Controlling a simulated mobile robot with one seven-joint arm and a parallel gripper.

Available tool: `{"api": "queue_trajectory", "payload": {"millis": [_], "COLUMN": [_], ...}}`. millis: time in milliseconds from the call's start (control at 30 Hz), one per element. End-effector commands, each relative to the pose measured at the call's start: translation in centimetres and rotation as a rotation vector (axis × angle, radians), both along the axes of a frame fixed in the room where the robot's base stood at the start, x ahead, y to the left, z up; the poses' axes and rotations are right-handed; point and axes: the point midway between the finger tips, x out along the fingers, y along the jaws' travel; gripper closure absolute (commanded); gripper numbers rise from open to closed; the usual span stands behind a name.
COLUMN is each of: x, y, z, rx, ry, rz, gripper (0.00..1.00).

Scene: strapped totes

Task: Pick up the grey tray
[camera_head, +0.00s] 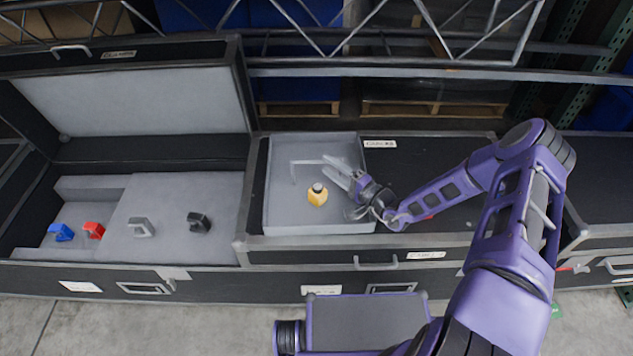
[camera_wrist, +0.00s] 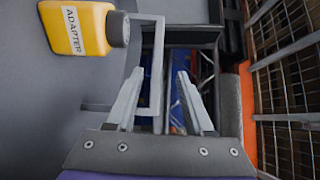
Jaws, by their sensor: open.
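The grey tray (camera_head: 320,229) sits on top of a black case in the middle of the head view, and its floor fills the left of the wrist view (camera_wrist: 35,120). A thin grey bracket-shaped handle (camera_head: 308,162) stands up from it. A yellow bottle (camera_head: 317,196) with a dark cap stands in the tray; its label reads ADAPTER in the wrist view (camera_wrist: 78,28). My gripper (camera_head: 335,170) is open above the tray, right of the bottle. In the wrist view, the handle (camera_wrist: 157,65) appears between my fingers (camera_wrist: 160,75), nearer the left one; contact cannot be told.
An open case (camera_head: 130,258) at the left holds grey foam (camera_head: 170,235) with blue (camera_head: 61,232), red (camera_head: 93,230), grey (camera_head: 142,227) and black (camera_head: 198,222) pieces. A metal truss (camera_head: 400,65) and rail run behind the cases.

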Motion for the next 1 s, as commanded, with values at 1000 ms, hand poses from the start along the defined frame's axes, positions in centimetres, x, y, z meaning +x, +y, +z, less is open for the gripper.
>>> {"api": "queue_trajectory", "payload": {"millis": [1000], "x": [5.4], "y": [6.3], "z": [-0.4], "rx": [0.001], "ry": [0.001], "rz": [0.001], "gripper": [0.56]}}
